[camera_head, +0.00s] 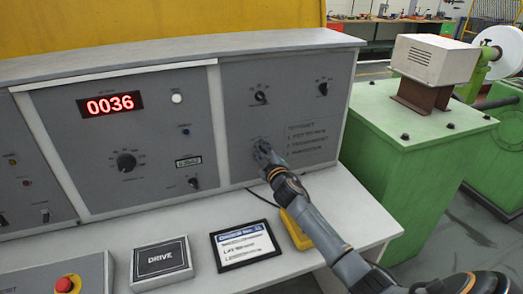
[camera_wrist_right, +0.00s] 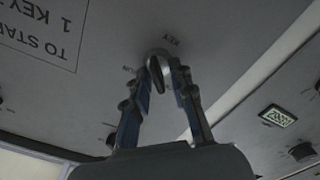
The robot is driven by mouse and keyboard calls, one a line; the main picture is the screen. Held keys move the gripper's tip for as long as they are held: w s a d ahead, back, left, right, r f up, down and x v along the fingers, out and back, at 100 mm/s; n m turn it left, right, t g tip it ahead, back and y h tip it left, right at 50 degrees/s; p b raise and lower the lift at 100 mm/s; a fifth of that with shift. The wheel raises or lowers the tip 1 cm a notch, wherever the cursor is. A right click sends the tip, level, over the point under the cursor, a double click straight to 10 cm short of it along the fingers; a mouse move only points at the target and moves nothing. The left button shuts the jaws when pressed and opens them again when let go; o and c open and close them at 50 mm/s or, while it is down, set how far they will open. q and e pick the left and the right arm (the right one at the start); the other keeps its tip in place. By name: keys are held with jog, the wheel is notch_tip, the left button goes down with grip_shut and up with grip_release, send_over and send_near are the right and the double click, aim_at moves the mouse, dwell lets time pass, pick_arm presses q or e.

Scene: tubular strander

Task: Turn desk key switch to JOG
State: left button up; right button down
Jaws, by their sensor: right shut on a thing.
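The desk key switch (camera_wrist_right: 158,62) is a round metal switch marked KEY on the grey panel, seen in the right wrist view. Its dark key sits between the fingers of my right gripper (camera_wrist_right: 160,80), which is shut on it. In the head view my right gripper (camera_head: 264,150) reaches the lower left of the right-hand panel and covers the switch. The position labels around the switch are too small to read. My left gripper is not in view.
Two dark knobs (camera_head: 260,97) (camera_head: 323,88) sit above on the same panel. A red display (camera_head: 111,104) reads 0036. On the desk are a DRIVE plate (camera_head: 160,259), a framed card (camera_head: 245,245), a yellow object (camera_head: 296,229) beside my arm and a red button (camera_head: 65,284).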

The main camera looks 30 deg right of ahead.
jog(key=shift+m, duration=0.3)
jog(key=m, duration=0.3)
jog(key=shift+d+r+m, duration=0.1)
jog(key=shift+m, duration=0.2)
jog(key=shift+s+d+m+p, duration=0.15)
jog(key=shift+m+p, duration=0.4)
jog(key=shift+m, duration=1.65)
jog(key=c, duration=1.5)
grip_release()
jog(key=v, duration=1.1)
jog(key=shift+s, duration=0.4)
